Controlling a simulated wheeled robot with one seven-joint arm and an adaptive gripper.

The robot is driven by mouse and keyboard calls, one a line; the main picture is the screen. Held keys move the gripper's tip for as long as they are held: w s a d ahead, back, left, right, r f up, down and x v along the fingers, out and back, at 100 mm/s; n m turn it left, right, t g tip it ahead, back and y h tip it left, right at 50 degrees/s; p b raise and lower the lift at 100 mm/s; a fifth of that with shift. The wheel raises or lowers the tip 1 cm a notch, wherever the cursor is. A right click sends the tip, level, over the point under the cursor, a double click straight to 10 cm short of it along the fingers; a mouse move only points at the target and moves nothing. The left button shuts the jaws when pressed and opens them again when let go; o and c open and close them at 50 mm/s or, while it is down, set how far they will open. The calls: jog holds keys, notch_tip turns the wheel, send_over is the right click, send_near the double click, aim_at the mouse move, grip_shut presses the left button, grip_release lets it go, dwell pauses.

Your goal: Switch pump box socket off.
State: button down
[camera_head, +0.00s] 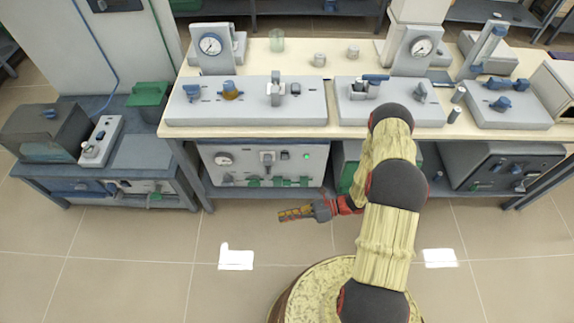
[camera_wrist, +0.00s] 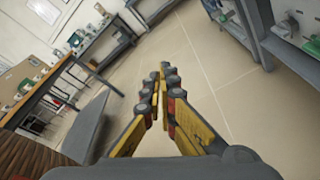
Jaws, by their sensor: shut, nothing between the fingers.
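A pale box (camera_head: 262,163) with a round gauge, a socket-like fitting (camera_head: 267,158), a small green light and green valve handles stands on the shelf under the middle bench. It looks like the pump box, but no label is readable and the switch position is too small to tell. My gripper (camera_head: 283,215) is shut and empty, in front of and below this box, pointing left over the floor, apart from it. In the wrist view, my gripper's yellow fingers (camera_wrist: 165,72) meet at the tips, with only floor beyond them.
The bench (camera_head: 310,131) above carries panels with gauges and blue valves. A lower bench (camera_head: 145,160) at left holds a dark box and a white switch unit (camera_head: 100,141). A dark box (camera_head: 500,166) sits under the bench at right. The floor (camera_head: 120,260) in front is clear.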

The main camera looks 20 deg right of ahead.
jog(key=w+d+f+m+t+h, duration=0.35)
jog(key=w+f+m+t, duration=0.5)
jog(key=m, duration=0.45)
jog(key=w+d+r+m+t+h, duration=0.1)
jog(key=w+d+m+t+h, duration=0.2)
jog(key=d+m, duration=0.4)
jog(key=shift+w+d+r+t+h, duration=0.15)
jog(key=shift+w+d+t+h, duration=0.2)
jog(key=shift+w+d+t, duration=0.7)
jog(key=shift+s+d, duration=0.15)
jog(key=shift+d, duration=0.05)
jog(key=b, duration=0.4)
send_near(285, 157)
jog(key=w+a, duration=0.4)
jog(key=a, duration=0.1)
jog(key=shift+w+d+r, duration=0.1)
jog(key=shift+w+r, duration=0.25)
jog(key=shift+w, duration=0.15)
jog(key=shift+r, duration=0.1)
